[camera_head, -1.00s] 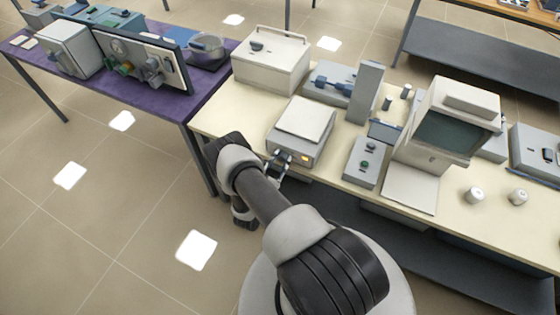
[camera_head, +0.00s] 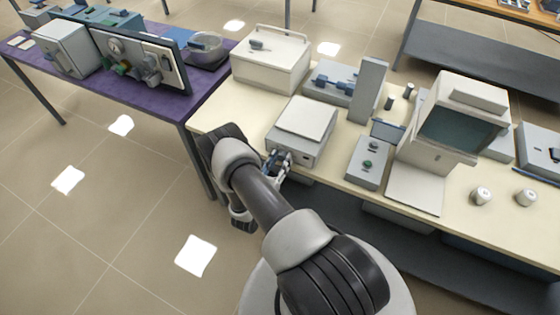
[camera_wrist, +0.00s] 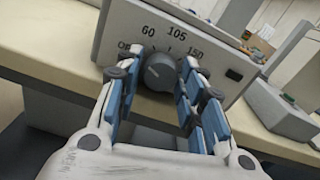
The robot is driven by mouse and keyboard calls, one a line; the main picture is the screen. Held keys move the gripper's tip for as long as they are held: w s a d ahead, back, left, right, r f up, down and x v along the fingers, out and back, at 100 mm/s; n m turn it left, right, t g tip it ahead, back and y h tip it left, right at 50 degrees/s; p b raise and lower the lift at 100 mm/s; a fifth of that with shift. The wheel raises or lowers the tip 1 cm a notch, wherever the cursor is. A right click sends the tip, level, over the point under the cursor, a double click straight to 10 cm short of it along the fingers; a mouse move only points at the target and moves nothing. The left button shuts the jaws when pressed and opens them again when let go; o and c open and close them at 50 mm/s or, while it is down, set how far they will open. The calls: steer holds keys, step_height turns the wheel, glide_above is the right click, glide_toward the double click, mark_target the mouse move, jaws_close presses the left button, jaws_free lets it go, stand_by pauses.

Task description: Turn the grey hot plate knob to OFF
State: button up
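The hot plate (camera_head: 302,137) is a grey box with a pale square top, near the left end of the cream bench. In the wrist view its front panel (camera_wrist: 113,38) has a dark grey round knob (camera_wrist: 160,72) with marks OFF, 60, 105 and 150 around it, OFF at the left. I cannot tell the pointer's exact mark. My gripper (camera_wrist: 157,76) is open, its blue-padded fingers on either side of the knob; contact is unclear. In the head view my gripper (camera_head: 277,164) is at the hot plate's front, hiding the knob.
A small grey box with two dark knobs (camera_head: 369,162) stands right of the hot plate. A large off-white box (camera_head: 270,62) stands behind it. A white instrument with a dark screen (camera_head: 455,130) stands further right. Floor is clear at the left.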

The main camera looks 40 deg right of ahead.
stand_by(0.3)
steer(key=v, duration=1.2)
